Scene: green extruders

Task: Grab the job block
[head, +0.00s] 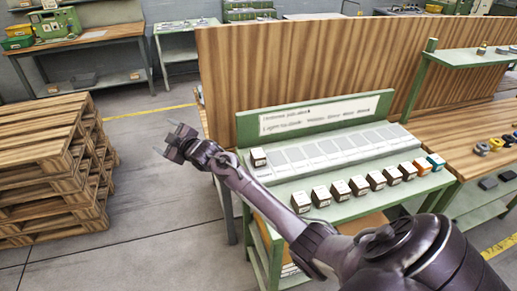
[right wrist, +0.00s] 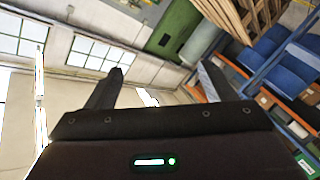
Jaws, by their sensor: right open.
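Several small job blocks, most with dark brown fronts and white tops, stand in a row on the green bench (head: 352,207) in the head view. The leftmost one (head: 300,202) is partly close to my right arm. At the right end are an orange-fronted block (head: 422,167) and a blue one (head: 436,161). Another dark block (head: 258,157) sits in the first slot of the grey slotted rack (head: 345,158). My right gripper (head: 174,141) is open and empty, up left of the bench and apart from all blocks. Its jaws also show in the right wrist view (right wrist: 160,80). My left gripper is not in view.
A green-framed sign board (head: 320,118) stands behind the rack, with a tall wooden panel (head: 300,60) beyond. Stacked pallets (head: 45,165) stand at left. A side table (head: 460,130) at right holds small yellow and dark parts. The floor between pallets and bench is free.

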